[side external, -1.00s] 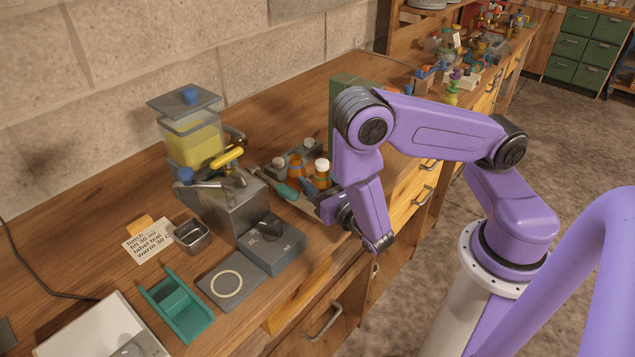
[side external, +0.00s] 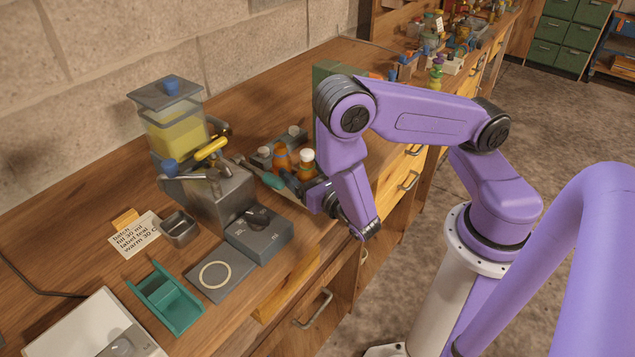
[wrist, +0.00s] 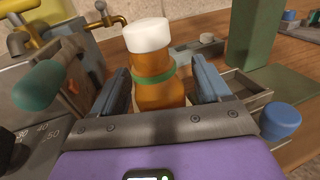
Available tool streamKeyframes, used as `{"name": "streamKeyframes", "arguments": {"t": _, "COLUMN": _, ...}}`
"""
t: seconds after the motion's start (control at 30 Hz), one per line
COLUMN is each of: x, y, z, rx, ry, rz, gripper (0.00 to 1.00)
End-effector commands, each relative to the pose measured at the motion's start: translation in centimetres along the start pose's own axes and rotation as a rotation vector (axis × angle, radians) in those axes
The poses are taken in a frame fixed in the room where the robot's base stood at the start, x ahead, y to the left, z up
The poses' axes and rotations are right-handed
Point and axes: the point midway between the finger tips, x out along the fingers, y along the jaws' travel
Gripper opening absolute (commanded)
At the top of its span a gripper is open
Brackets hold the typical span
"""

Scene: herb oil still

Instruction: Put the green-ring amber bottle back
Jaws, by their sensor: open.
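The amber bottle (wrist: 160,95) has a green ring round its neck and a white cap. It is upright in the wrist view, and its base is hidden behind my gripper. My gripper (wrist: 162,88) is open, with one finger on each side of the bottle and visible gaps. In the side view the white-capped bottle (side external: 306,166) stands at the bench's front side beside my gripper (side external: 304,190), whose fingers are mostly hidden there. A second amber bottle (side external: 281,157) stands just left of it, by a grey rack (side external: 262,158) with grey-capped items.
A blue-capped item (wrist: 281,120) is close to my gripper's right, near a grey compartmented tray (wrist: 240,92). A green box (wrist: 252,35) stands behind. A teal handle (wrist: 38,86) and brass taps (wrist: 103,20) are at left.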

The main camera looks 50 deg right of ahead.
Motion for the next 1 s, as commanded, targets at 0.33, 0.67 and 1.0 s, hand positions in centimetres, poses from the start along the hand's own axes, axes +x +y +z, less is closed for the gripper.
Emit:
{"name": "streamKeyframes", "arguments": {"t": 0.33, "x": -5.1, "y": 0.2, "z": -0.1, "rx": -0.004, "ry": 0.001, "rz": 0.009, "gripper": 0.76}}
{"name": "streamKeyframes", "arguments": {"t": 0.67, "x": -9.9, "y": 0.2, "z": 0.0, "rx": 0.0, "ry": -0.001, "rz": 0.007, "gripper": 0.76}}
{"name": "streamKeyframes", "arguments": {"t": 1.0, "x": -12.0, "y": -0.1, "z": 0.2, "rx": 0.011, "ry": 0.005, "rz": -0.015, "gripper": 0.76}}
